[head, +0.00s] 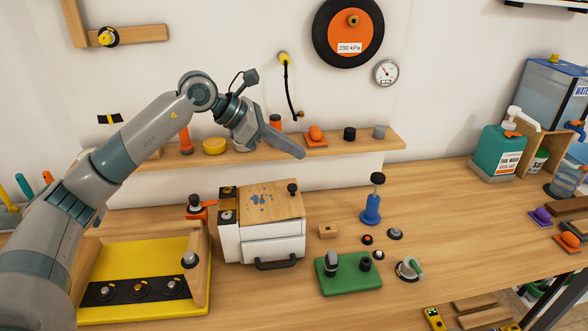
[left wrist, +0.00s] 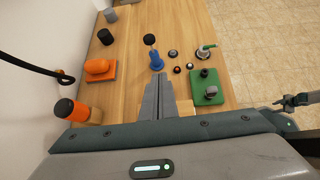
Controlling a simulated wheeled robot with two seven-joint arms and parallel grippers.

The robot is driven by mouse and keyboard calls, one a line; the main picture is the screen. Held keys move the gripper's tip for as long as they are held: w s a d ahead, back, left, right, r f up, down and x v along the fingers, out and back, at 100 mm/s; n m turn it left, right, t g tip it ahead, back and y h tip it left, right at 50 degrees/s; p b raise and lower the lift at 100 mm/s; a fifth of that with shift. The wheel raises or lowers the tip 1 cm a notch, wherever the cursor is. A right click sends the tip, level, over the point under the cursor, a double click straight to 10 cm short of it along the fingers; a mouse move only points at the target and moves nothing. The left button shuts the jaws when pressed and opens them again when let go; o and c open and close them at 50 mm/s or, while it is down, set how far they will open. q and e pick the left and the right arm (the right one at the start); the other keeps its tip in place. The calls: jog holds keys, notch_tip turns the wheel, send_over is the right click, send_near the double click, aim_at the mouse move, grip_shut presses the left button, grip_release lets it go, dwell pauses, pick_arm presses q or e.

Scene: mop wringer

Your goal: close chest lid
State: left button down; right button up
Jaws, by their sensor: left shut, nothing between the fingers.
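The white chest (head: 262,241) stands on the bench left of centre in the head view. Its wooden lid (head: 262,205), with blue blotches and a black knob, lies over the top and looks down; I cannot tell whether a thin gap remains. A dark handle (head: 276,264) is on the chest front. My left gripper (head: 301,155) is shut and empty, above and behind the chest, apart from the lid. Its closed fingers also show in the left wrist view (left wrist: 163,78). What looks like my right gripper (left wrist: 290,101) is small at that view's right edge.
A shelf (head: 355,145) with knobs and an orange block (head: 315,139) is by my left gripper. A yellow tray (head: 140,262) stands left of the chest. A blue pump (head: 371,208) and green board (head: 349,277) stand to the right.

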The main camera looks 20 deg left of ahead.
pick_arm(q)
jog(key=r, duration=0.3)
jog(key=r+b, duration=0.1)
jog(key=shift+s+r, duration=0.2)
jog(key=shift+s, duration=0.05)
pick_arm(e)
jog(key=shift+w+a+f, duration=0.45)
jog(key=shift+w+f, duration=0.05)
jog(key=shift+f, duration=0.1)
pick_arm(q)
jog(key=shift+s+d+r, duration=0.1)
pick_arm(e)
jog(key=shift+s, duration=0.1)
